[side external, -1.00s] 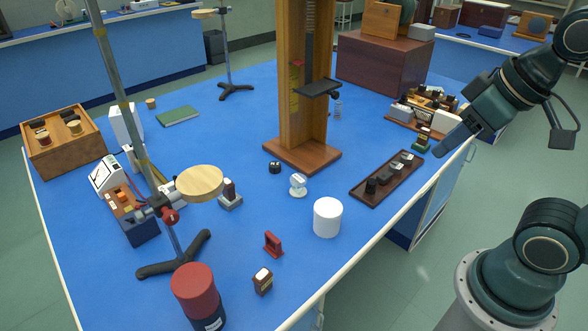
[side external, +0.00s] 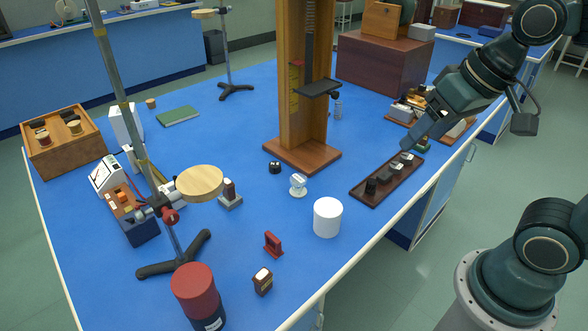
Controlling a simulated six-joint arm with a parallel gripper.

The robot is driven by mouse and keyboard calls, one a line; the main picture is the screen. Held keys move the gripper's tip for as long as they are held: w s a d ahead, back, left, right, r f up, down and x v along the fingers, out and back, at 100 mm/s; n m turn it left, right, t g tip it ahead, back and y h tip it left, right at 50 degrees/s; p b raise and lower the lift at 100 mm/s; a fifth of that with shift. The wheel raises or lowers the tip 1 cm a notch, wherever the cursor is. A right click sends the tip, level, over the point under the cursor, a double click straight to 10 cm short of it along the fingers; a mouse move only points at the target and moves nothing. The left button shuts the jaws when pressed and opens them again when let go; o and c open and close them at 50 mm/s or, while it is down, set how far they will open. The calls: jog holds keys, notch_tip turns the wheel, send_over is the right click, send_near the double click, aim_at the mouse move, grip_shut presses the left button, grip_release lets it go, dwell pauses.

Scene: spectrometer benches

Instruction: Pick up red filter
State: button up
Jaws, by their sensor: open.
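A small red upright piece on a short base (side external: 273,244), which looks like the red filter, stands on the blue bench top (side external: 120,240) near the front. A small dark brown block with a pale top (side external: 263,281) stands just in front of it. My gripper (side external: 416,138) is at the right, above the far end of the dark tray, well away from the red piece. It is open and seems empty; the gap between its fingers is hard to see from here.
A white cylinder (side external: 327,217) stands right of the red piece. A large red-and-dark-blue jar (side external: 197,295) and a tripod stand (side external: 175,262) with a round wooden disc (side external: 200,183) are to its left. A dark tray (side external: 357,193) holds small dark blocks. A tall wooden column (side external: 292,110) rises behind.

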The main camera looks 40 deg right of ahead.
jog(key=w+a+f+m+g+y, duration=0.2)
jog(key=w+a+f+m, duration=0.3)
jog(key=w+f+m, duration=0.3)
jog(key=w+a+f+m+g+y, duration=0.2)
jog(key=w+a+f+m, duration=0.4)
jog(key=w, duration=0.6)
notch_tip(320, 180, down, 3)
jog(key=shift+f+m+g, duration=0.1)
jog(key=shift+m+g, duration=0.4)
jog(key=shift+m, duration=0.5)
jog(key=shift+f, duration=0.1)
send_over(273, 236)
jog(key=d, duration=0.2)
jog(key=f, duration=0.6)
jog(key=shift+s+d+f, duration=0.15)
jog(key=shift+s+f, duration=0.05)
jog(key=shift+s, duration=0.05)
jog(key=shift+a+f, duration=0.25)
jog(key=shift+f, duration=0.45)
jog(key=shift+f, duration=0.1)
jog(key=shift+x, duration=2.45)
jog(key=shift+w, duration=0.2)
